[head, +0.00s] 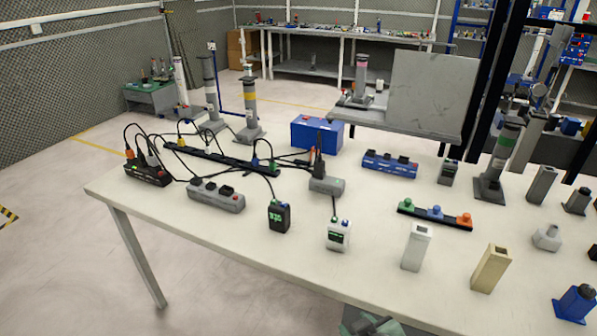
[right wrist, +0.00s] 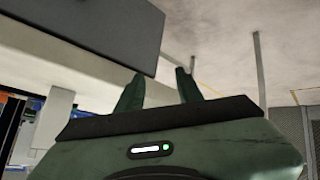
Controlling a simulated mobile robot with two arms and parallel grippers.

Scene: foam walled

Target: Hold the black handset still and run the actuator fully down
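The black handset (head: 279,216) with a small green screen stands upright on the table in the head view. A thin cable runs from it back toward a long black strip (head: 215,155). A grey actuator column (head: 499,160) with a green band stands at the table's right. I cannot tell which one the handset drives. My right gripper (head: 368,323), dark green, shows partly at the bottom edge, apart from the handset. In the right wrist view (right wrist: 160,86) its fingers are apart and empty. My left gripper is not in view.
A white handset (head: 338,236) stands right of the black one. White (head: 416,247) and tan (head: 490,268) blocks stand at right. The table's front left is clear.

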